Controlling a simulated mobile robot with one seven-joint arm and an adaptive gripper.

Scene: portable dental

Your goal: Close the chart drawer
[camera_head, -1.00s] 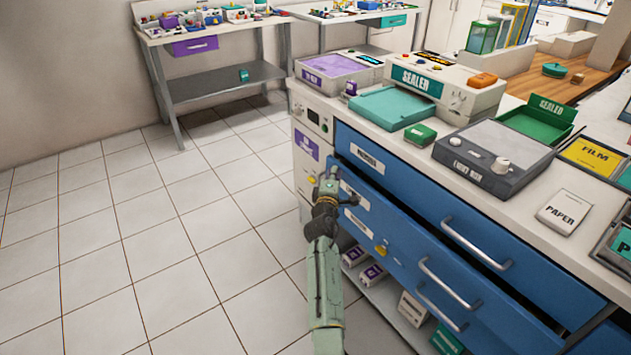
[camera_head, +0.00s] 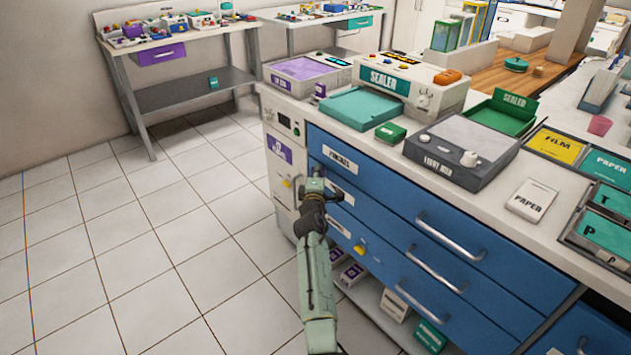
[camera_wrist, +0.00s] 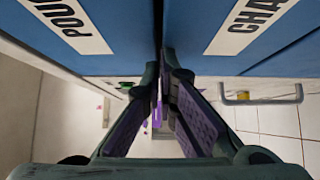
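The chart drawer (camera_head: 340,190) is the second blue drawer from the top, below the pouches drawer. Its front looks nearly flush with the drawer above; any small remaining gap is unclear. It has a silver handle (camera_head: 435,270). My gripper (camera_head: 315,184) is at the left end of its front, near the label, away from the handle. In the wrist view the partly visible chart drawer label (camera_wrist: 248,24) is at right, with the fingertips (camera_wrist: 164,72) close together near the dark seam between drawers. Nothing is seen between them; whether they fully meet is unclear. Contact is hidden.
The counter (camera_head: 395,160) above holds a sealer (camera_head: 405,82), a teal tray (camera_head: 360,108) and a grey device (camera_head: 462,150). An open shelf with boxes (camera_head: 395,304) lies below the drawers. Tiled floor (camera_head: 150,250) at left is free. Another blue drawer (camera_head: 580,335) is at lower right.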

